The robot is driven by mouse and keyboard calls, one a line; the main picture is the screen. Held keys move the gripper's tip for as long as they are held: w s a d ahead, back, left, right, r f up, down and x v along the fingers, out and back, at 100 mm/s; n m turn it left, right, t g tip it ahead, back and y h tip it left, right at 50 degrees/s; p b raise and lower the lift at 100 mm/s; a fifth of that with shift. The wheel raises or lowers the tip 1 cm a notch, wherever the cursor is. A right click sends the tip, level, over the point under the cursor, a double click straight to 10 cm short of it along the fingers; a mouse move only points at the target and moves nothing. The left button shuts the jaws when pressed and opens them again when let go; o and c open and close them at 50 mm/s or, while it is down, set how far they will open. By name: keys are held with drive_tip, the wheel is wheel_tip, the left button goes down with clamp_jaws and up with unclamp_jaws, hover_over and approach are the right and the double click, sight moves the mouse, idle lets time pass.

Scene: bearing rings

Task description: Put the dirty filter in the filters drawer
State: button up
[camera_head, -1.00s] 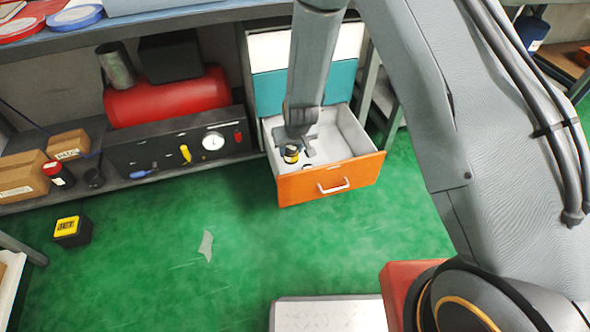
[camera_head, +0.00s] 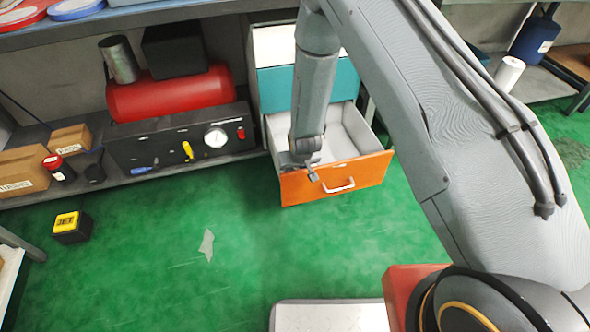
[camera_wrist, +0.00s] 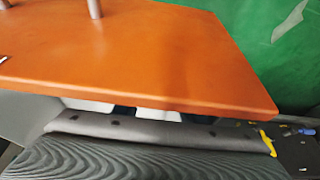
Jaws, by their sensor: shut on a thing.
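The open orange drawer (camera_head: 365,171) has a pale handle on its front and a light grey inside. Its orange front (camera_wrist: 150,55) fills much of the wrist view. My gripper (camera_head: 309,170) is at the top edge of that front, with a finger showing on the outer face. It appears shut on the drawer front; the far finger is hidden. No filter can be made out now. My arm hides part of the drawer's inside, and dark patches behind the front in the wrist view are too small to identify.
White and teal drawers (camera_head: 300,90) are shut above the orange one. A shelf at left holds a red cylinder (camera_head: 170,95), a black gauge panel (camera_head: 150,157) and cardboard boxes. A black and yellow box (camera_head: 72,228) stands on the green floor. The floor before the drawer is clear.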

drive_tip(key=shift+f, duration=0.15)
drive_tip(key=shift+f, duration=0.35)
drive_tip(key=shift+f, duration=0.1)
drive_tip(key=o, duration=0.8)
